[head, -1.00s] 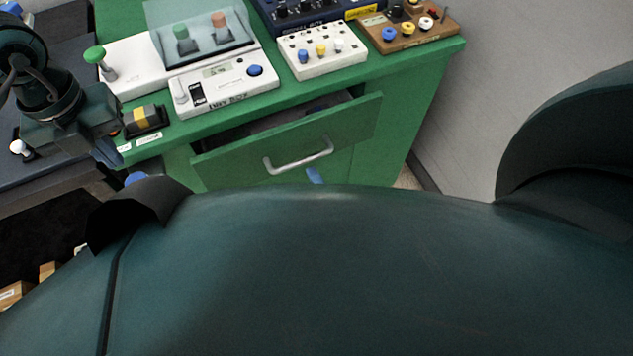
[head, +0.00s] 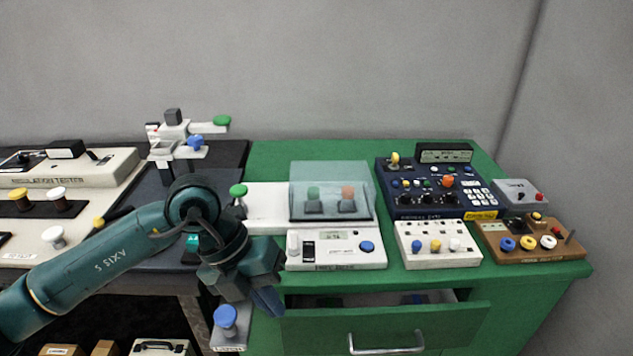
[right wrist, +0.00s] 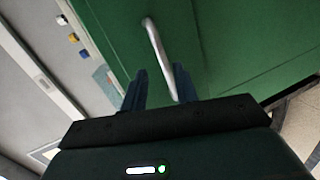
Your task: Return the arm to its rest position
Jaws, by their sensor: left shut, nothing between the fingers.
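My left arm comes in from the left in the head view. Its gripper (head: 267,300) points down in front of the green bench's left edge, shut and empty, beside a blue-knobbed latch block (head: 229,335). My right arm and gripper are not in the head view. In the right wrist view my right gripper (right wrist: 160,88) has its two dark fingers apart. A pale bar handle (right wrist: 158,50) on a green front shows beyond and between them; I cannot tell whether they touch it.
The green bench (head: 270,160) carries a clear-covered box (head: 331,190), a white block with knobs (head: 438,244), a blue instrument (head: 433,188) and a brown terminal board (head: 531,240). Its drawer (head: 385,328) stands partly open. A dark bench (head: 140,215) with a tester (head: 75,166) is at left.

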